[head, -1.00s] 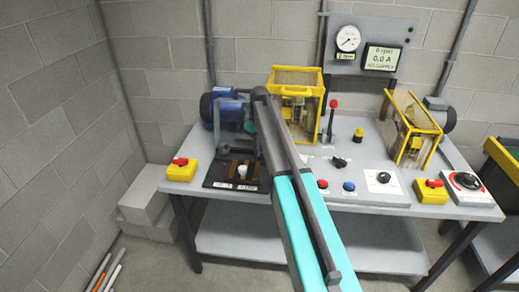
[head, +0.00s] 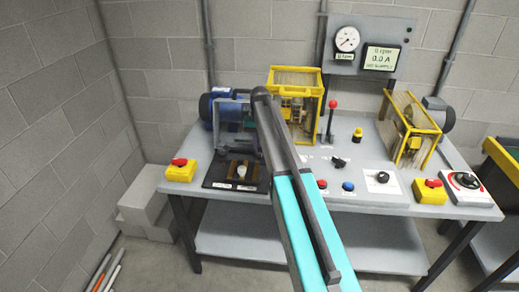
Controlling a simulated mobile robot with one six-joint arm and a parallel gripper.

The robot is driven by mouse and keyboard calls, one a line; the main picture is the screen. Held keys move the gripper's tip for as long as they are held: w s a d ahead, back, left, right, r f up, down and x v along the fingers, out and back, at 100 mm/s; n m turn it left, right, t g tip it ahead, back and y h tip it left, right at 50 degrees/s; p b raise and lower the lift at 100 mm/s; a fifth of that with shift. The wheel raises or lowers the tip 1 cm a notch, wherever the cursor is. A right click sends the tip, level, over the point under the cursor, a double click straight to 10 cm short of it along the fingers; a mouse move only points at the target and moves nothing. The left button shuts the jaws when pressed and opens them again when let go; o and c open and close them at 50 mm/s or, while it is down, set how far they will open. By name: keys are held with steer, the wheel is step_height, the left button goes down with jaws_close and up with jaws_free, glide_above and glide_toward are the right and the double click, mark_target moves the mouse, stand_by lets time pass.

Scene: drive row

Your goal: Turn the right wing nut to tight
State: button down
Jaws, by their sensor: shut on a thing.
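A black base plate (head: 212,180) lies at the front left of the bench, with brown strips and two small white labels along its front edge. A small pale round piece (head: 241,172) stands on it; whether this is a wing nut is too small to tell. I cannot make out the right wing nut. A blue motor (head: 209,104) sits behind the plate. My own arm rises from the bottom of the picture to a bend just right of the motor and covers the plate's right side.
Yellow guards (head: 298,80) and (head: 410,120) stand on the grey bench. A red-knobbed lever (head: 332,112) rises between them. Yellow switch boxes (head: 181,173) and (head: 430,192) sit near the front corners. A gauge and display panel (head: 368,45) stands behind. Walls close the left and back.

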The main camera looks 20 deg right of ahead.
mark_target(260, 150)
steer(key=m, duration=0.5)
steer(key=shift+s+m, duration=0.1)
steer(key=shift+m, duration=0.3)
steer(key=c, duration=1.6)
jaws_free()
steer(key=shift+r, duration=0.1)
step_height(260, 150, up, 14)
steer(key=b, duration=0.2)
steer(key=shift+b, duration=0.35)
steer(key=shift+f, duration=0.3)
